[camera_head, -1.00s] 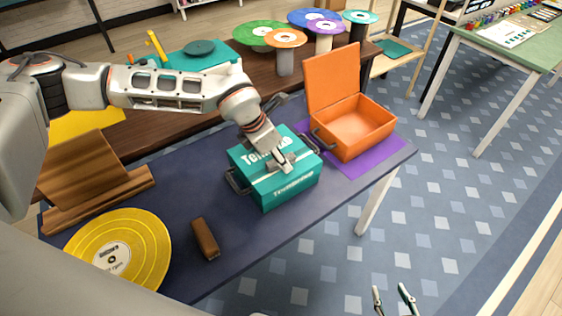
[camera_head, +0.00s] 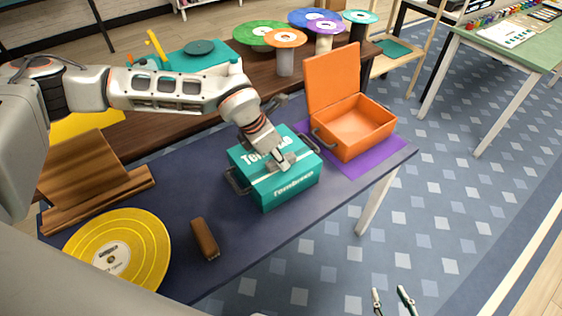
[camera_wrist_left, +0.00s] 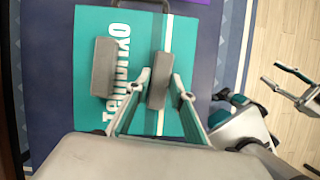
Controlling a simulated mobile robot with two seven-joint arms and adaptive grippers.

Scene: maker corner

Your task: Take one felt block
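Two grey felt blocks lie on the lid of the teal toolbox. One (camera_wrist_left: 103,67) lies over by the lettering in the left wrist view. The other (camera_wrist_left: 158,82) lies between the fingers of my left gripper (camera_wrist_left: 161,76), with one finger close along each side. I cannot tell whether the fingers press on it. In the head view my left gripper (camera_head: 281,163) points down at the lid and hides most of the blocks. The teal toolbox (camera_head: 290,192) stands shut on the dark table. My right gripper (camera_head: 390,298) is open and empty, low over the floor.
An open orange box (camera_head: 362,143) stands on a purple mat (camera_head: 385,155) at the table's right end. A brown block-shaped item (camera_head: 205,238), a yellow disc (camera_head: 140,250) and a wooden stand (camera_head: 85,180) are at the left. The dark table (camera_head: 245,235) is bare in front of the toolbox.

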